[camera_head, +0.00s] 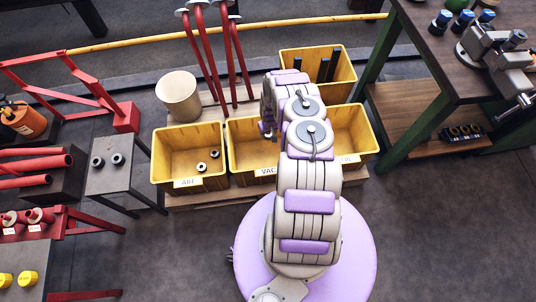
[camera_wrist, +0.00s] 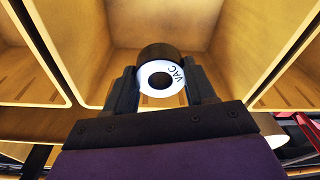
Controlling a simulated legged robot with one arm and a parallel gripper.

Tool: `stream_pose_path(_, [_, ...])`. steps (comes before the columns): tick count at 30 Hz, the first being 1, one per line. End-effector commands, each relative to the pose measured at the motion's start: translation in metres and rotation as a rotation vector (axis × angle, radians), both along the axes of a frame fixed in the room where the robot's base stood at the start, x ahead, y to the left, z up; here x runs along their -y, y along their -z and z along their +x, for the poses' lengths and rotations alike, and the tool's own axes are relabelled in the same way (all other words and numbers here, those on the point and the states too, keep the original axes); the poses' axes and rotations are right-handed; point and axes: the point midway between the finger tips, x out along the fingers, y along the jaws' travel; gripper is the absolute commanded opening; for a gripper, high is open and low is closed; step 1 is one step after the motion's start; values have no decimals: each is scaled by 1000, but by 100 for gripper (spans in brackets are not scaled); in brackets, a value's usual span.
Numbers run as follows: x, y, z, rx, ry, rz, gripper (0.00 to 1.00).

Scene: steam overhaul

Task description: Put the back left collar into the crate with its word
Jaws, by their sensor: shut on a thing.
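My gripper (camera_wrist: 160,92) is shut on a dark collar (camera_wrist: 158,54) whose white end face reads VAC. In the wrist view the collar sits between both fingers, above the inside of the middle yellow crate (camera_wrist: 200,22). In the head view this crate (camera_head: 238,140) carries a label starting VAC, and my arm covers much of it. The gripper tip and held collar are hidden there. The right yellow crate (camera_head: 362,135) has a partly hidden label.
Two collars (camera_head: 107,161) stand on a grey table (camera_head: 110,188) at the left. A yellow crate with dark bars (camera_head: 340,60) and a cream bucket (camera_head: 178,92) stand behind. Red pipes (camera_head: 228,50) rise behind the middle crate. A workbench (camera_head: 425,45) is at right.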

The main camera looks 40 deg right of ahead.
Motion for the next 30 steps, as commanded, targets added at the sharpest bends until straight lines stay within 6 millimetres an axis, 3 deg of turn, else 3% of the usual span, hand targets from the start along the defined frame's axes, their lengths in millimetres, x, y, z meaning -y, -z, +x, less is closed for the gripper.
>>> stream_pose_path(1, [-1, -1, 1, 1, -2, -1, 0])
stream_pose_path(2, [-1, -1, 1, 0, -2, -2, 56])
stream_pose_path(11, [-4, -2, 0, -1, -3, -4, 84])
stream_pose_path(22, [-2, -8, -1, -2, -1, 0, 85])
stream_pose_path(26, [-4, -26, -3, -4, -2, -2, 85])
stream_pose_path(30, [-7, -57, -6, -3, -3, -7, 85])
